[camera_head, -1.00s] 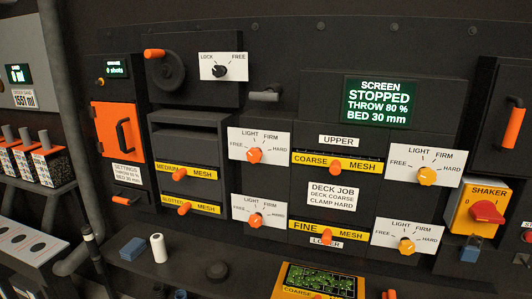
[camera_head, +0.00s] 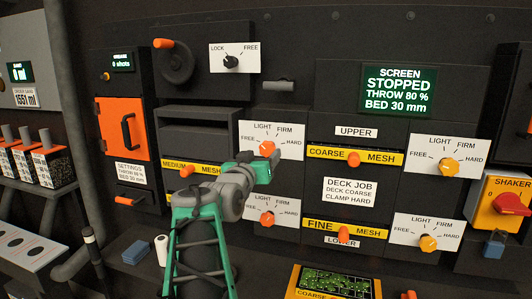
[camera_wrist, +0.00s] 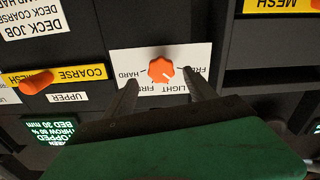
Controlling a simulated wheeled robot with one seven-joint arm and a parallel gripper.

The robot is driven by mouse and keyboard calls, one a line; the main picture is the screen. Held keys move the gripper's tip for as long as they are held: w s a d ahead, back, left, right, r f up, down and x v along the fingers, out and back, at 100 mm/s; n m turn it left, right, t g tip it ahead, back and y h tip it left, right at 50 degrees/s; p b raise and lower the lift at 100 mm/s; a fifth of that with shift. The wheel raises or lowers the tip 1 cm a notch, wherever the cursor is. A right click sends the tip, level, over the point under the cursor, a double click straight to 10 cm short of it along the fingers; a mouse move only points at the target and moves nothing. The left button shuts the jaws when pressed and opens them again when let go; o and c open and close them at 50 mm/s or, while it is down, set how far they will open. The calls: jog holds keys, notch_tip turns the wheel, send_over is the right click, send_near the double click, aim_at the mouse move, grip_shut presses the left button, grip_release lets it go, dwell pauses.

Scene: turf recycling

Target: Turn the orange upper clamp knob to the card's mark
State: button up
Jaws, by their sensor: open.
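The orange upper clamp knob (camera_head: 267,148) sits on a white dial plate marked FREE, LIGHT, FIRM, HARD, left of the UPPER label. In the wrist view, turned upside down, the knob (camera_wrist: 160,71) shows between the two dark fingertips of my open gripper (camera_wrist: 159,78). The fingers lie over the plate's lower part of that picture; I cannot tell whether they touch the knob. The knob's pointer direction is too small to read surely. The job card (camera_head: 349,192) reads DECK JOB, DECK COARSE, CLAMP HARD.
A lower orange knob (camera_head: 267,219) is below, partly near my arm. Amber knobs on similar plates (camera_head: 449,167) are at the right. The COARSE MESH handle (camera_head: 353,159) sticks out to the right of the upper knob. The screen (camera_head: 399,90) reads STOPPED.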

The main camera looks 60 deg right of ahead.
aim_at(267, 151)
jog(key=d, duration=0.3)
jog(key=w+d+p, duration=0.1)
jog(key=d, duration=0.1)
jog(key=shift+d, duration=0.25)
jog(key=shift+a+f, duration=0.1)
jog(key=c, duration=1.4)
